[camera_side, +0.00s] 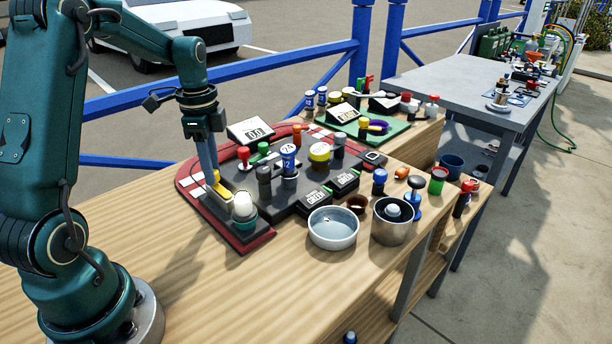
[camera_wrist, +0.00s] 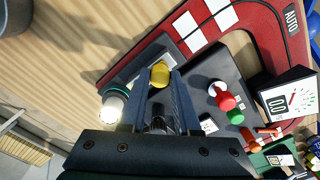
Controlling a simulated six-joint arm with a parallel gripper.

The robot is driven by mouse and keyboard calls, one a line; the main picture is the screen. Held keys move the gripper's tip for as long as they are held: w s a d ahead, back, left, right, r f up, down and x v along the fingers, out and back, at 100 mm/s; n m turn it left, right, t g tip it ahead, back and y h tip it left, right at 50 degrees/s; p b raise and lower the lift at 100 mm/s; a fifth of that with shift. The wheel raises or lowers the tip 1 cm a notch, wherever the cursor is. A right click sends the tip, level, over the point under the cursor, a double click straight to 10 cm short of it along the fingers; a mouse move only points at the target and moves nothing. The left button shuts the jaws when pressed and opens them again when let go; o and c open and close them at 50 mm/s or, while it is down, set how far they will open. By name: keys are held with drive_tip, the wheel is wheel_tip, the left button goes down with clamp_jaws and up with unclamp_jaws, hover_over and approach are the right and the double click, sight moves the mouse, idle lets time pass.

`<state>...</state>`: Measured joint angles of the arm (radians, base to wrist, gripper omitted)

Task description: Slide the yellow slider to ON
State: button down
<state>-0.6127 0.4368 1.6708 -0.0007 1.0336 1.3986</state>
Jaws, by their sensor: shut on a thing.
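The yellow slider (camera_side: 222,191) is at the left end of the dark panel (camera_side: 273,213) with its red and white border. My gripper (camera_side: 212,179) reaches straight down onto it. In the wrist view the slider's yellow knob (camera_wrist: 160,73) sits between the two fingertips of my gripper (camera_wrist: 161,82), which is shut on it. A grey slider plate shows beside the fingers, but the ON and OFF marks cannot be read. A white dome lamp (camera_side: 243,206) on a teal base stands just beside the slider and looks bright in the wrist view (camera_wrist: 115,108).
A red knob (camera_side: 243,153) and a green knob stand near my gripper. Several upright blue and black knobs (camera_side: 289,160) crowd the panel's middle. A white bowl (camera_side: 333,228) and a metal pot (camera_side: 392,222) stand in front. Bare wood lies at the front left.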

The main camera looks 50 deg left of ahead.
sight(222, 191)
drive_tip(key=shift+d, duration=1.5)
drive_tip(key=c, duration=0.6)
unclamp_jaws()
drive_tip(key=shift+r, duration=0.1)
drive_tip(key=shift+r, duration=2.5)
